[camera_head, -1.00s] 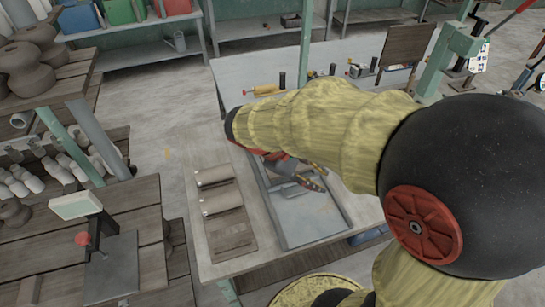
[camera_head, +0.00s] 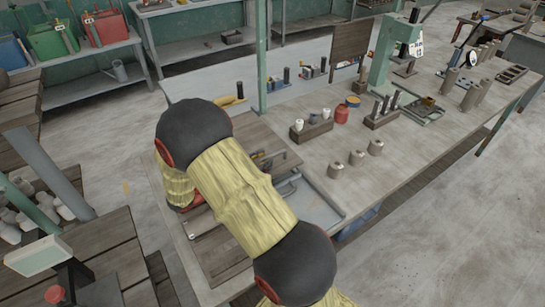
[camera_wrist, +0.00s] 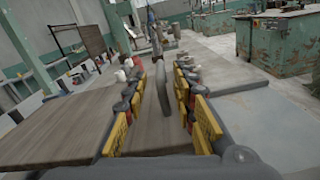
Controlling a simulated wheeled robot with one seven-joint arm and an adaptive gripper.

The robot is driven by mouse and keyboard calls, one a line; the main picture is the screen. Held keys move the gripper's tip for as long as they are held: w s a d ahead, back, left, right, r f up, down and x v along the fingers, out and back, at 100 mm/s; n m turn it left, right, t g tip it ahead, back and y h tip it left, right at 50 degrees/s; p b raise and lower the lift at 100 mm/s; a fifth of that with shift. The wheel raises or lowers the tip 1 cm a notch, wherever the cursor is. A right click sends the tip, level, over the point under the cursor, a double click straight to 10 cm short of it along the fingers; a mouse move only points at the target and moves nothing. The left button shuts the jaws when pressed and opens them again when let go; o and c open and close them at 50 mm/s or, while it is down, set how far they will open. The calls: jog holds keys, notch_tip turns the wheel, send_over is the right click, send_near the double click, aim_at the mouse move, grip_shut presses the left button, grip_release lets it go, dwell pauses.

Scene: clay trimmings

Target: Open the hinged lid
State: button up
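A wooden panel (camera_head: 255,135), which looks like the hinged lid, lies on the bench beyond my arm. It fills the lower left and middle of the wrist view as a brown board (camera_wrist: 65,125); I cannot tell its exact tilt. A grey upright bar handle (camera_wrist: 162,95) shows between my fingers in the wrist view. My gripper (camera_wrist: 162,110) is open, with a yellow-padded finger on each side of the bar and visible gaps. In the head view my gripper (camera_head: 268,158) is small beside the panel and partly hidden by my arm.
A grey tray (camera_head: 318,208) sits in front of the panel. Small grey pots (camera_head: 356,158) and a red jar (camera_head: 342,114) stand to the right. A green press (camera_head: 395,55) stands behind. The bench's front right is mostly clear.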

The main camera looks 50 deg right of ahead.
aim_at(282, 152)
jog(key=b+x, duration=0.1)
jog(key=x, duration=0.4)
jog(key=shift+s+d, duration=0.15)
jog(key=shift+d, duration=0.2)
jog(key=shift+c, duration=1.4)
jog(key=c, duration=0.4)
grip_shut()
